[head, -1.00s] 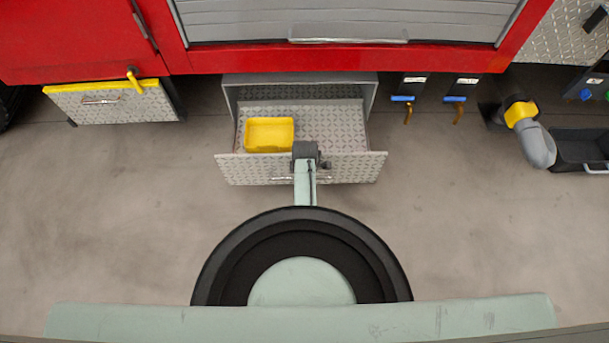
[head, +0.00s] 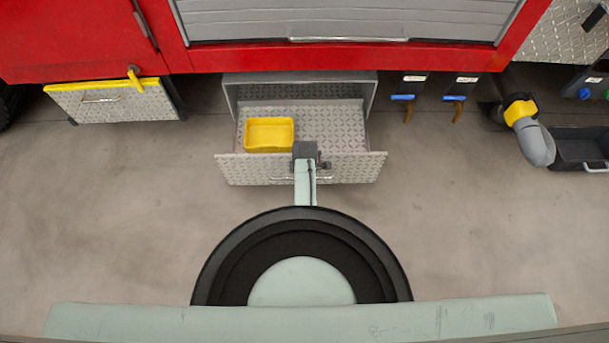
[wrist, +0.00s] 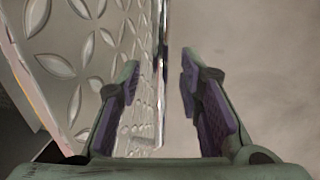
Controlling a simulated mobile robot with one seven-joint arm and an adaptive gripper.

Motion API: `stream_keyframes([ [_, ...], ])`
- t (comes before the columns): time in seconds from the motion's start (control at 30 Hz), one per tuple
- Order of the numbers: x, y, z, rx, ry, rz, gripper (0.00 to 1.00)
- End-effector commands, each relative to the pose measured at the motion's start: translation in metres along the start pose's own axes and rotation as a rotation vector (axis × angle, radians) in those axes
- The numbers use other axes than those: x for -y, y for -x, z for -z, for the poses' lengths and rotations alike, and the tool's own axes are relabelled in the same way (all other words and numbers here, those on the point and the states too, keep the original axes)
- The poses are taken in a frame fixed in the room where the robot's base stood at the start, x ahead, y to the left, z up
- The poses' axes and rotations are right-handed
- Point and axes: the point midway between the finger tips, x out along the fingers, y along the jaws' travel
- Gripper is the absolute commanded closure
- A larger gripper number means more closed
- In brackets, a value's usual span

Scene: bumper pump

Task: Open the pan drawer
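The pan drawer (head: 345,168), with a silver diamond-plate front, stands pulled out from its grey housing under the red truck body. A yellow bin (head: 269,134) sits inside it at the left. Its thin bar handle (head: 283,179) runs along the front. My gripper (wrist: 158,80) is at the drawer front. In the wrist view its two purple-padded fingers are apart, with the handle bar (wrist: 161,60) between them and a gap beside each finger. The left finger is on the drawer-plate side, the right one over the floor. In the head view my arm hides the fingertips.
A yellow-topped diamond-plate box (head: 115,104) is at the left. Blue-handled valves (head: 403,98) hang right of the drawer. A grey pipe elbow with a yellow collar (head: 535,143) and a black tray (head: 582,148) are further right. The floor (head: 470,220) in front is clear.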

Motion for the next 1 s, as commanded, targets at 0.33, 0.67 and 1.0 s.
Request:
stream_keyframes([
  [0.33, -0.001, 0.018, 0.0, 0.0, 0.0, -0.003, 0.67],
  [0.67, -0.001, 0.087, 0.0, 0.0, 0.0, -0.004, 0.67],
  [1.0, 0.0, 0.12, 0.0, 0.0, 0.0, 0.001, 0.67],
])
